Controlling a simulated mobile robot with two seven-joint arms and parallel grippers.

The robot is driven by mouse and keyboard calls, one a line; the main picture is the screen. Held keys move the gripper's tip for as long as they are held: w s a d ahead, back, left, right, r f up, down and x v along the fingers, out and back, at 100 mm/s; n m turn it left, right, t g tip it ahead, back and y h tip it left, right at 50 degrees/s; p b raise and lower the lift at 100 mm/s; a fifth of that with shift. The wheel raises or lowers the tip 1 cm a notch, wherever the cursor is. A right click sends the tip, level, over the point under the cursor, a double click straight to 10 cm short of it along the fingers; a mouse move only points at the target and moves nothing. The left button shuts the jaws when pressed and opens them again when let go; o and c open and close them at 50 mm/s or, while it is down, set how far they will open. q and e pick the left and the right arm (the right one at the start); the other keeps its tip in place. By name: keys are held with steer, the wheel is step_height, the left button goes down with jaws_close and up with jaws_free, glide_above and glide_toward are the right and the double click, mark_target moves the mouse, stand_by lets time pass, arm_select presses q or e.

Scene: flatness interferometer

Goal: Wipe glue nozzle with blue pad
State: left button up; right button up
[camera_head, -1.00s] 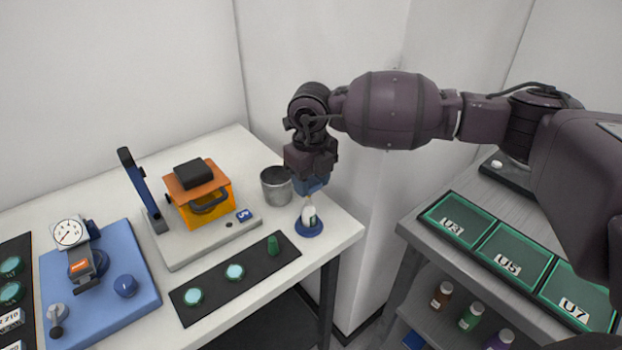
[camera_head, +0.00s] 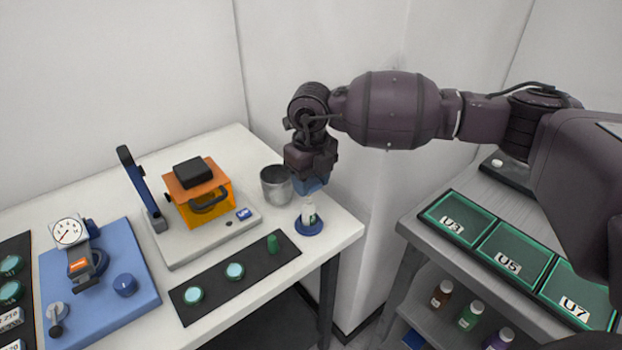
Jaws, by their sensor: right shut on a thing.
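The glue bottle (camera_head: 309,214) is small and white with a green mark. It stands upright in a round blue holder (camera_head: 309,229) near the right corner of the white table. My right gripper (camera_head: 310,177) points down above the bottle and is shut on the blue pad (camera_head: 308,186). The pad is just over the bottle's top. The nozzle cannot be made out, and I cannot tell whether the pad touches it. My left gripper is not in view.
A grey metal cup (camera_head: 276,186) stands close left of the pad. An orange instrument (camera_head: 205,209) on a pale base and a black strip (camera_head: 215,292) with green discs are further left. A grey shelf unit (camera_head: 418,222) with green trays is at right.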

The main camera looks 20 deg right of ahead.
steer(key=shift+f, duration=0.1)
steer(key=shift+f, duration=0.15)
stand_by(0.4)
steer(key=shift+s+a, duration=0.1)
steer(key=shift+a, duration=0.25)
steer(key=shift+d, duration=0.2)
steer(key=shift+d, duration=0.45)
steer(key=shift+a, duration=0.1)
steer(key=shift+a, duration=0.55)
steer(key=shift+d, duration=0.2)
